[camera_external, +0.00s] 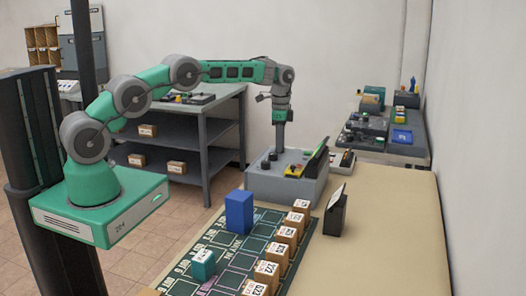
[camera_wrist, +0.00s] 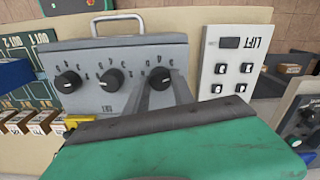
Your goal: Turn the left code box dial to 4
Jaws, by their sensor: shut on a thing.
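The grey code box (camera_external: 262,186) stands on the tan table, and it also shows in the wrist view (camera_wrist: 90,55). Three black dials sit in a row on its face: one (camera_wrist: 67,82), a middle one (camera_wrist: 112,78) and one at picture right (camera_wrist: 160,77). The wrist view seems upside down against the lettering. My gripper (camera_external: 279,150) points straight down at the box top. In the wrist view its fingers (camera_wrist: 161,82) are shut on the dial at picture right. The dial numbers are too small to read. A green and dark part hides the lower wrist view.
A blue block (camera_external: 239,211) and a dark green board (camera_external: 215,262) with several small boxes lie in front of the code box. A white LIFT panel (camera_wrist: 232,62) is beside the box. A dark upright holder (camera_external: 335,215) stands at right, with bare table (camera_external: 390,240) beyond.

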